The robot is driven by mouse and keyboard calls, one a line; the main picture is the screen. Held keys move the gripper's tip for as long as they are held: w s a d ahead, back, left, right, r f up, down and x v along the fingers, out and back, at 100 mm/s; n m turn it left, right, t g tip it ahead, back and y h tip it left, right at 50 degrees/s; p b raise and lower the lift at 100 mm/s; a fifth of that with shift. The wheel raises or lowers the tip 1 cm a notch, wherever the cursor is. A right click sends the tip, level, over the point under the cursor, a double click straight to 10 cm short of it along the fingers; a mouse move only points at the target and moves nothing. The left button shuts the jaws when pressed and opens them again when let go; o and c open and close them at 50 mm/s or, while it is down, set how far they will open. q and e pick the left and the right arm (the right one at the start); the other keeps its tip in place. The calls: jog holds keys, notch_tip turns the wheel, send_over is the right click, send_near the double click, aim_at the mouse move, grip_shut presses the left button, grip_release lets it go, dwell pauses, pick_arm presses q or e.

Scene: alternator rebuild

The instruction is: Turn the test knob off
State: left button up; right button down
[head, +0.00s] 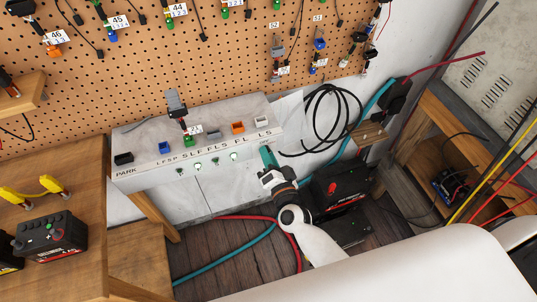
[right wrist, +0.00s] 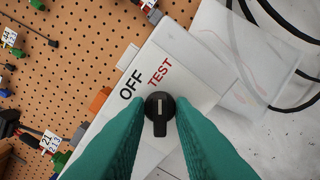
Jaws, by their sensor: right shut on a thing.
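The test knob (right wrist: 160,106) is black with a short white mark, and in the right wrist view it sits between my teal fingertips. The printed OFF (right wrist: 131,84) and TEST (right wrist: 160,73) labels are just above it there; the white mark points up toward TEST. My right gripper (head: 268,157) is shut on the knob at the right end of the white test panel (head: 150,141). In the head view the gripper hides the knob. My left gripper is not in view.
Several coloured sockets and green lamps line the panel, with a plugged connector (head: 177,103) standing up. A pegboard (head: 140,60) with hanging leads is behind. Black cable (head: 335,120) coils at right, above a dark battery box (head: 340,188). A battery (head: 50,238) stands on the left bench.

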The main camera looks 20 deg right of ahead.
jog(key=n+p, duration=0.5)
jog(key=n, duration=0.5)
jog(key=shift+n, duration=0.4)
dwell(0.4)
jog(key=c, duration=1.5)
grip_release()
jog(key=shift+c, duration=0.2)
jog(key=shift+s, duration=0.1)
jog(key=s+b, duration=0.1)
jog(key=s, duration=1)
jog(key=shift+s+d, duration=0.2)
jog(key=shift+s, duration=0.2)
